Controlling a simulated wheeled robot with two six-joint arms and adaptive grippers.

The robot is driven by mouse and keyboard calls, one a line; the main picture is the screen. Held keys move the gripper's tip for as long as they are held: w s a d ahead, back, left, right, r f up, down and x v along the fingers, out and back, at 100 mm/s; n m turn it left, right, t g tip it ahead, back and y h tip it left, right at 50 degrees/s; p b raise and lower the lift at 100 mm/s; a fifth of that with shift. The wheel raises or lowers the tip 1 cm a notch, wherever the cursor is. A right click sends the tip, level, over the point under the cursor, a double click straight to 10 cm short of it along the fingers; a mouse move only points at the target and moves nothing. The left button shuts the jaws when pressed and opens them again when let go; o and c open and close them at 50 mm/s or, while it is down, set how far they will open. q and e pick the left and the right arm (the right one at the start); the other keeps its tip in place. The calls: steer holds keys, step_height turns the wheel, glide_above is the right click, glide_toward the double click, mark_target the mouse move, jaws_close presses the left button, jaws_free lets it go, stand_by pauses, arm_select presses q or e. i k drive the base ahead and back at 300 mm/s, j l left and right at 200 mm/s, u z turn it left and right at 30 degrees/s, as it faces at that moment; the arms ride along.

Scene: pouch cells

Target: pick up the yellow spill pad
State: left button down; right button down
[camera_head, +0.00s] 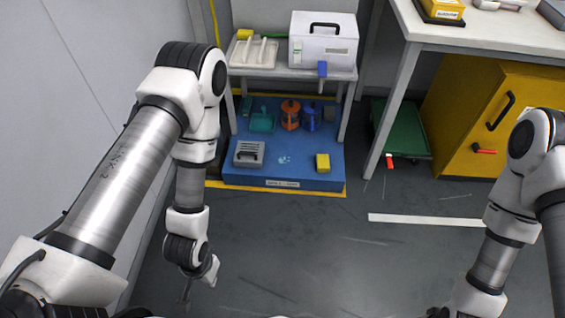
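A small yellow block (322,163), which looks like the spill pad, lies on the front right part of the blue platform (285,175) under the small table. It lies apart from the other items there. My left gripper (186,290) hangs low at the bottom left, in front of and left of the platform, well away from the pad. Its fingers are thin, dark and partly cut off, so its opening is unclear. My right gripper (438,312) barely shows at the bottom edge, far from the pad, and its fingers are hidden.
A grey slatted item (249,153), a teal dustpan (262,122), and orange (290,114) and blue (311,117) items share the platform. The table (270,72) overhangs its back. A yellow cabinet (470,115) stands right. The floor in front is clear.

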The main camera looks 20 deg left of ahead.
mark_target(323, 160)
steer(key=i+j+z, duration=0.4)
steer(key=i, duration=0.3)
steer(key=i+j+z, duration=0.35)
steer(key=i+j, duration=0.2)
steer(key=j, duration=0.25)
